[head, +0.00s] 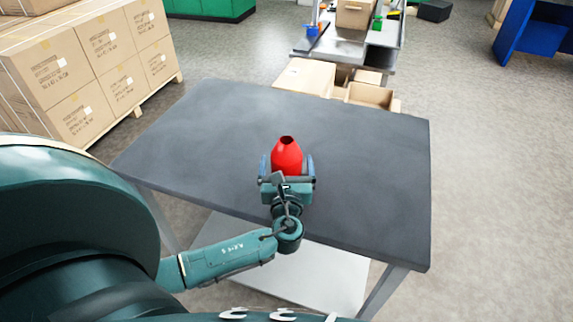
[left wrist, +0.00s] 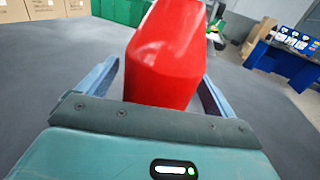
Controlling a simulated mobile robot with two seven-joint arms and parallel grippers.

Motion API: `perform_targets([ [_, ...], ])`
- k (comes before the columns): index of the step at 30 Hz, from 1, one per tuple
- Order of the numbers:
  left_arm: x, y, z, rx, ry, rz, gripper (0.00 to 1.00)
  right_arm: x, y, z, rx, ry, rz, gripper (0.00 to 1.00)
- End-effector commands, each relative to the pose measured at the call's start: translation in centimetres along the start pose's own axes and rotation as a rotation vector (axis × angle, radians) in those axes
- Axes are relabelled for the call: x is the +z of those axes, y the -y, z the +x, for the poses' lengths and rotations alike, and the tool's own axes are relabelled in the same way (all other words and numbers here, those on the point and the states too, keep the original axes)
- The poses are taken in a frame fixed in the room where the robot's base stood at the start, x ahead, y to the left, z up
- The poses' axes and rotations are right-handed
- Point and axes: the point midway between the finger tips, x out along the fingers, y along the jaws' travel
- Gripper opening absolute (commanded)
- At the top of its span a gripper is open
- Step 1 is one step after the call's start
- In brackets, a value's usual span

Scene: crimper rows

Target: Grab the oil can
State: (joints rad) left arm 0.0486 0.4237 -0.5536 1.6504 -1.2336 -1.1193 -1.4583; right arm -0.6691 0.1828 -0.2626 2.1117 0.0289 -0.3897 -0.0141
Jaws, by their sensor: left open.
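The red oil can (head: 287,157) stands upright on the dark grey table (head: 370,150), near the middle of its front part. My left gripper (head: 287,168) is at the can, with one blue finger on each side of it. In the left wrist view the can (left wrist: 168,55) fills the space between the open fingers (left wrist: 160,80). A small gap shows beside the left finger; on the right side I cannot tell whether finger and can touch. The can's lower part is hidden by the gripper in the head view. My right gripper is not in view.
The rest of the tabletop is clear. Stacked cardboard boxes (head: 75,65) on a pallet stand beyond the left edge. Open cardboard boxes (head: 305,77) and a grey workbench (head: 345,50) stand behind the table. A blue shelf (head: 530,35) is at the far right.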

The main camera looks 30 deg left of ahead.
Motion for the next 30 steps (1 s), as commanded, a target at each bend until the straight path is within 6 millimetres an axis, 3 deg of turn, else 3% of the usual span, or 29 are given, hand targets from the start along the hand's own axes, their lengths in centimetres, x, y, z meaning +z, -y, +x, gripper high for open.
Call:
perform_targets([
  [8, -0.05, -0.04, 0.40, 0.000, -0.001, 0.001, 0.91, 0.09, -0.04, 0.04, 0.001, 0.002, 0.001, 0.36],
  [27, -0.05, -0.03, 0.36, 0.000, -0.001, 0.000, 0.39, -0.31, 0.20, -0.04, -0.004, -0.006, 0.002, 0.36],
  [30, 0.05, -0.02, 0.39, 0.000, 0.001, 0.000, 0.37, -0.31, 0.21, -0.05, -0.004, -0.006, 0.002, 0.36],
])
